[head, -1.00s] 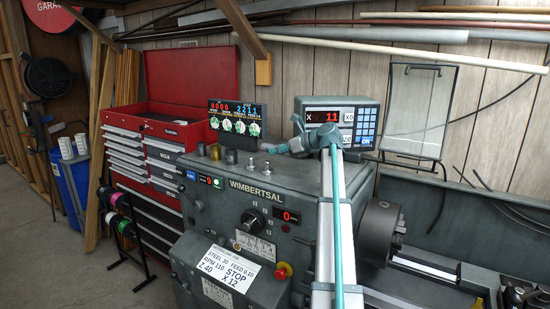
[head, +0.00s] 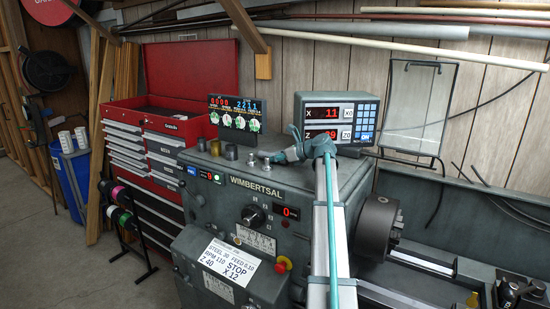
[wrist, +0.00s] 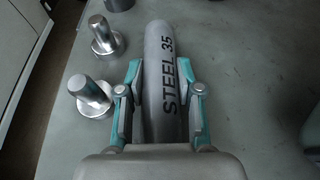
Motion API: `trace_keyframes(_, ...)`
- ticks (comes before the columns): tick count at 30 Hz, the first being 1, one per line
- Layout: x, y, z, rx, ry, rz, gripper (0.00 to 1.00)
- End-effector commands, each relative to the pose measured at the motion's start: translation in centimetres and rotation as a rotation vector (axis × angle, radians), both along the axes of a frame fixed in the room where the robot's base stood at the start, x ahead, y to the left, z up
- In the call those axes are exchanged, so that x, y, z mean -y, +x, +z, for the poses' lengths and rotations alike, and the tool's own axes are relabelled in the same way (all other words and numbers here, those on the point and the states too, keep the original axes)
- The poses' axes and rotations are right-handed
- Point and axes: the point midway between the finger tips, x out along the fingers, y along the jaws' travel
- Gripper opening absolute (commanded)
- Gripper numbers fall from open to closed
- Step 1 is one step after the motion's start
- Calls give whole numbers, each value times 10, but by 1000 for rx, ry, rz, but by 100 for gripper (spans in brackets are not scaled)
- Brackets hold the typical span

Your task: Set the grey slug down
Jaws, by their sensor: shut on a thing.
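The grey slug (wrist: 161,60) is a smooth cylinder marked "STEEL 35" in the wrist view. My gripper (wrist: 160,80) is shut on it, with one teal-and-grey finger along each side. In the head view my gripper (head: 290,152) is low over the flat top of the lathe headstock (head: 313,180). The slug is hard to make out there. I cannot tell whether it touches the surface. Two stepped metal pieces stand left of the slug in the wrist view, a far one (wrist: 105,38) and a near one (wrist: 89,95).
Short cylinders, including a dark one (head: 231,152), stand on the headstock's left part. A control display (head: 240,117) and a readout box (head: 337,122) stand at its back. The chuck (head: 376,232) is on the right. The wrist view shows bare surface right of the slug.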

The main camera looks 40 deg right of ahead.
Motion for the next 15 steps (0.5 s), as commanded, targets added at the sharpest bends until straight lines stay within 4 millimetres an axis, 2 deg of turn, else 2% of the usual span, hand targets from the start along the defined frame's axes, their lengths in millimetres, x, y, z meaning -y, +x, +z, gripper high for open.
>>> trace_keyframes(3,0,0,1,4,1,0,0)
trace_keyframes(4,0,0,-2,0,0,0,37)
trace_keyframes(8,0,0,-2,0,0,0,58)
trace_keyframes(15,0,0,-2,-1,0,0,60)
